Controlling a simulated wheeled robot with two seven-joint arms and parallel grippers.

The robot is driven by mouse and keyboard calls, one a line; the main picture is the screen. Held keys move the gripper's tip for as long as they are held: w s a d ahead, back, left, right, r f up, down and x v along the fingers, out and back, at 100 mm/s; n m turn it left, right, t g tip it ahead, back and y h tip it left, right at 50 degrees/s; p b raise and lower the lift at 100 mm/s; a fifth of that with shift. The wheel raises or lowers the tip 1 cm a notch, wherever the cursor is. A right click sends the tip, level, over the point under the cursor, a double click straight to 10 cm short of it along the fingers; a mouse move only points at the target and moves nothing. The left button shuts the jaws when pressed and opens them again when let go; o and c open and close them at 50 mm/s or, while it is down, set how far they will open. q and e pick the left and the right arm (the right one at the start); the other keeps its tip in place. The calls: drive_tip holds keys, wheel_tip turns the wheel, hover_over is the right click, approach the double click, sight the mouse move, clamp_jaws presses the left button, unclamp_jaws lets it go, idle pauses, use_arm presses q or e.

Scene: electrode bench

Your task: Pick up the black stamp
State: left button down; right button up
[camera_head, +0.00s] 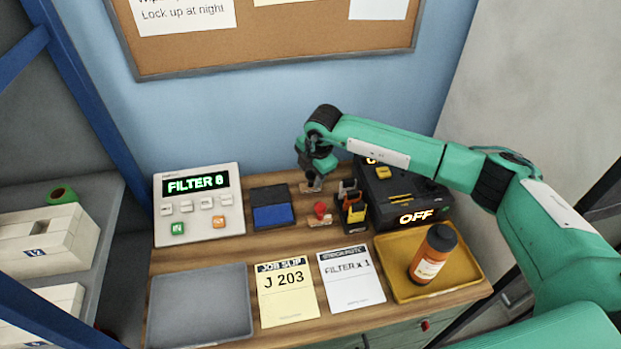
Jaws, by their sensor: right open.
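The black stamp (312,183) stands on the bench, with a dark handle over a pale wooden base. My right gripper (312,172) is open and points down right over its handle. The gripper partly hides the top of the stamp, and I cannot tell whether the fingers touch it. My left gripper is not in view.
A red-handled stamp (320,211) stands just in front. An ink pad (272,217) lies left, and a dark holder (355,226) and black device (411,196) stand right. A yellow tray (460,268) holds an orange bottle (432,254). A grey tray (200,305) is empty.

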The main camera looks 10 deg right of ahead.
sight(310, 171)
drive_tip(key=shift+x, duration=0.85)
drive_tip(key=c, duration=1)
drive_tip(key=shift+r, duration=0.1)
drive_tip(key=shift+c, duration=0.2)
drive_tip(key=w+a+b+v, duration=0.1)
drive_tip(key=w+b+v, duration=0.1)
drive_tip(key=v, duration=0.7)
drive_tip(key=w+a+r+b+v, duration=0.1)
drive_tip(key=w+b+v, duration=0.1)
drive_tip(key=v, duration=0.8)
drive_tip(key=shift+r+b, duration=0.25)
drive_tip(key=shift+b, duration=0.5)
